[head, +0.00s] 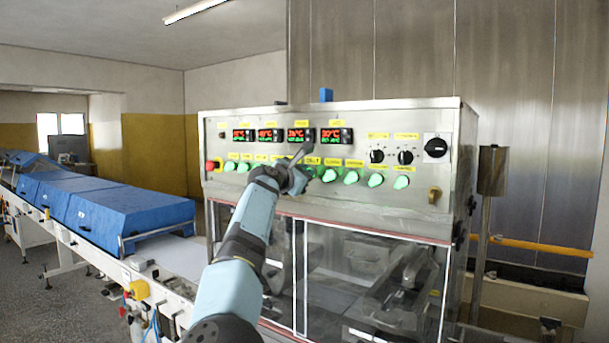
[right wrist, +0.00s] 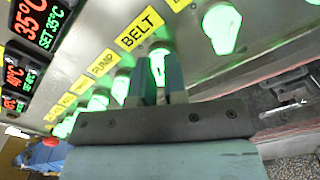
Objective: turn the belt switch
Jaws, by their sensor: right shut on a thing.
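The belt switch is a green-lit knob under the yellow BELT label (right wrist: 139,29). In the right wrist view the belt switch (right wrist: 157,62) shows between the two fingers of my right gripper (right wrist: 162,80). The fingers are shut on it, one on each side, and hide part of it, so I cannot tell its exact turn angle. In the head view my right gripper (head: 303,177) reaches the middle of the control panel (head: 222,187) and covers most of this switch. My left gripper does not show.
Other green switches stand close on both sides, one just to the right (head: 329,175). Red temperature displays (head: 299,135) sit above. Black dials (head: 405,157) are to the right, and a red button (head: 213,165) is at the far left. Clear doors (head: 365,270) lie below.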

